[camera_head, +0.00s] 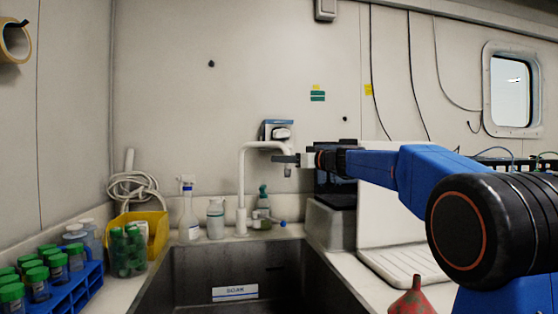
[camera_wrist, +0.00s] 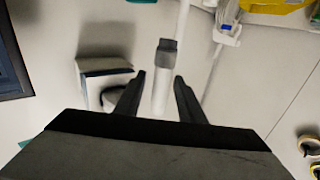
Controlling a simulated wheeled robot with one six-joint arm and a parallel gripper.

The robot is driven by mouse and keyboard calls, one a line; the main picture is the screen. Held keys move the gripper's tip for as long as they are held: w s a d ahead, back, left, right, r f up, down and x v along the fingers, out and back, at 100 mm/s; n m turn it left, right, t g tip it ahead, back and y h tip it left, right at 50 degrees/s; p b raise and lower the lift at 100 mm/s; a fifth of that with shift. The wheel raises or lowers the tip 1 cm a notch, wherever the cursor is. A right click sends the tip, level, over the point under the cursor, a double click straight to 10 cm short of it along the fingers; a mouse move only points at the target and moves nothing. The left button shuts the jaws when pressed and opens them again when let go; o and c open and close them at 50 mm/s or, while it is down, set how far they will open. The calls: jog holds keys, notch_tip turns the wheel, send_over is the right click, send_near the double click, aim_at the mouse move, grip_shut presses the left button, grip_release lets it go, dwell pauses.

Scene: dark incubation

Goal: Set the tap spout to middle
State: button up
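The white tap (camera_head: 241,185) stands at the back rim of the sink, and its bent spout (camera_head: 262,145) reaches to the right over the basin. A blue-ended lever (camera_head: 281,223) shows at its base. My gripper (camera_head: 284,159) is at the spout's hanging outlet end, which it partly hides. In the wrist view, my gripper (camera_wrist: 160,75) has its two dark fingers apart, one on each side of the white spout (camera_wrist: 161,92) with its grey tip. The left finger has a gap to the spout. I cannot tell whether the right finger touches it.
The steel sink (camera_head: 185,275) lies below. Bottles (camera_head: 215,220), a yellow bin (camera_head: 155,225) and a blue rack of green-capped tubes (camera_head: 70,290) stand to the left. A dark device (camera_head: 335,190) is close to the right of the tap. A red funnel (camera_head: 413,300) stands at lower right.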

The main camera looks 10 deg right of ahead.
jog(key=shift+x, duration=1.2)
grip_shut()
jog(key=shift+s, duration=0.1)
jog(key=s+a+m+t+h, duration=0.2)
jog(key=s+a, duration=0.4)
jog(key=a, duration=0.6)
jog(key=shift+m+h, duration=0.4)
jog(key=shift+h, duration=0.4)
jog(key=shift+s+a, duration=0.1)
